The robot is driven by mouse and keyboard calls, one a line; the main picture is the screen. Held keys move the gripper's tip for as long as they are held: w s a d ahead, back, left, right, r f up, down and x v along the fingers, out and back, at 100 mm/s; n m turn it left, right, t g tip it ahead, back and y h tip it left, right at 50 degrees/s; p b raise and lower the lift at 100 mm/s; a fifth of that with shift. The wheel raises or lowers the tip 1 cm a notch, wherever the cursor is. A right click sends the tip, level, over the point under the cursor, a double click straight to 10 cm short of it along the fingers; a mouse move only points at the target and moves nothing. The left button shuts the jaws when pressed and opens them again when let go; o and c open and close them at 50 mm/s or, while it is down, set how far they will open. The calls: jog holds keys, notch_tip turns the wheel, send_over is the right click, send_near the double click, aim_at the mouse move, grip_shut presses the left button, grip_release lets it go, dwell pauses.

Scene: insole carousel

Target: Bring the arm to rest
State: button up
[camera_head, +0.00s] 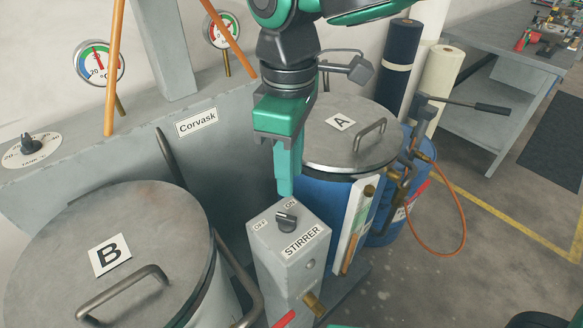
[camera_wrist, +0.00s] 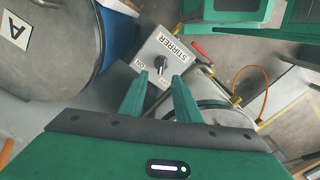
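My gripper (camera_head: 285,190) hangs from my arm above the stirrer box (camera_head: 288,250), fingers pointing down. In the wrist view my gripper (camera_wrist: 159,78) shows two teal fingers apart, with nothing held between them. The black stirrer knob (camera_head: 286,219) sits on the box top beside the OFF and ON labels. In the wrist view the knob (camera_wrist: 160,63) appears just beyond the fingertips, in line with the gap. A space seems to separate the fingertips from the knob. I cannot tell its exact setting.
Lidded vessel B (camera_head: 150,220) stands left of the stirrer box, and lidded vessel A (camera_head: 310,148) behind it to the right. Gauges (camera_head: 97,63) and orange pipes (camera_head: 114,70) stand at the Corvask panel (camera_head: 215,110). Open floor (camera_head: 500,235) lies to the right.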

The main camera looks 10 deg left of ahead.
jog(key=shift+w+d, duration=0.1)
jog(key=w+d+f+m, duration=0.15)
jog(key=d+m, duration=0.25)
jog(key=d, duration=0.6)
jog(key=w+d+m, duration=0.2)
jog(key=d+m, duration=0.2)
jog(key=d, duration=0.5)
jog(key=w+d+f+m, duration=0.1)
jog(key=w+d+m, duration=0.15)
jog(key=d, duration=0.75)
jog(key=s+d+f+m, duration=0.2)
jog(key=s+d+m, duration=0.4)
jog(key=s+d, duration=0.1)
jog(key=s+d+f+m, duration=0.3)
jog(key=s+d+m, duration=0.3)
jog(key=d, duration=0.4)
jog(key=shift+s+d+f, duration=0.2)
jog(key=shift+s+f, duration=0.1)
jog(key=shift+s, duration=0.1)
